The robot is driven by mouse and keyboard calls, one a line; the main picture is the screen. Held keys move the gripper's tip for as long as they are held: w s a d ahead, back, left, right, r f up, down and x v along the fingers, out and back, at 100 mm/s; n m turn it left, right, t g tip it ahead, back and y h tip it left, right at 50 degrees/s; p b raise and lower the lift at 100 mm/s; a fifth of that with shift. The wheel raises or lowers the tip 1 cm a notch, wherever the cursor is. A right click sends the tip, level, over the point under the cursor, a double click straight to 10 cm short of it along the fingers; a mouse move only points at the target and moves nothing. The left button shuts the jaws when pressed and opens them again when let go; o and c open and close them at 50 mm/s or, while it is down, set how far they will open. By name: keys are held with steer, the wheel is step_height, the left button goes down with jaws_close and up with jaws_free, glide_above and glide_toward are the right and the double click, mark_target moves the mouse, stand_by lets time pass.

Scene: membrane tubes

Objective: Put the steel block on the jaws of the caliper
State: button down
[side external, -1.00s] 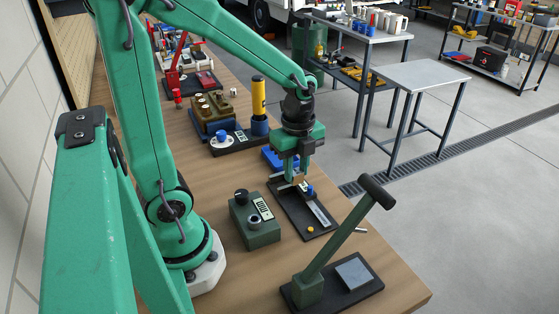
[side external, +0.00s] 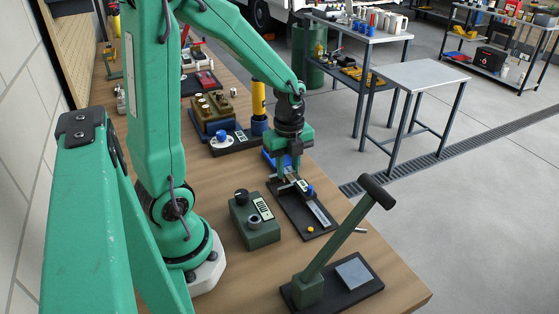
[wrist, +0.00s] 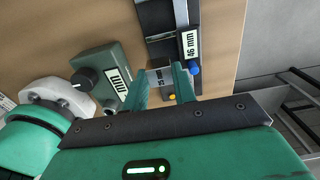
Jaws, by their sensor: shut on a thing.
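The caliper (side external: 322,213) lies on a black board (side external: 290,212) near the bench's right edge. In the wrist view its grey beam (wrist: 181,14) runs upward, with a white "46 mm" display, a blue knob and a yellow button. My gripper (side external: 285,178) is above the far, left end of the caliper, fingers pointing down. In the wrist view my gripper (wrist: 164,92) is shut on the steel block (wrist: 160,77), a small grey piece with a label that seems to read 25 mm. The caliper's jaws are largely hidden by my fingers; I cannot tell whether the block touches them.
A green box (side external: 254,221) with a black knob and display stands left of the board. A lever tool with a black handle (side external: 377,191) stands in front. A blue-knobbed device (side external: 222,139) and a yellow cylinder (side external: 259,98) are behind.

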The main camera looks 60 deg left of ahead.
steer(key=a+f, duration=0.2)
steer(key=a, duration=0.1)
steer(key=a+f, duration=0.1)
steer(key=a, duration=0.1)
steer(key=shift+w+a+f, duration=0.1)
steer(key=shift+w, duration=0.15)
steer(key=shift+f, duration=2)
steer(key=shift+f, duration=0.15)
steer(key=c, duration=1.1)
jaws_free()
steer(key=shift+r, duration=6.2)
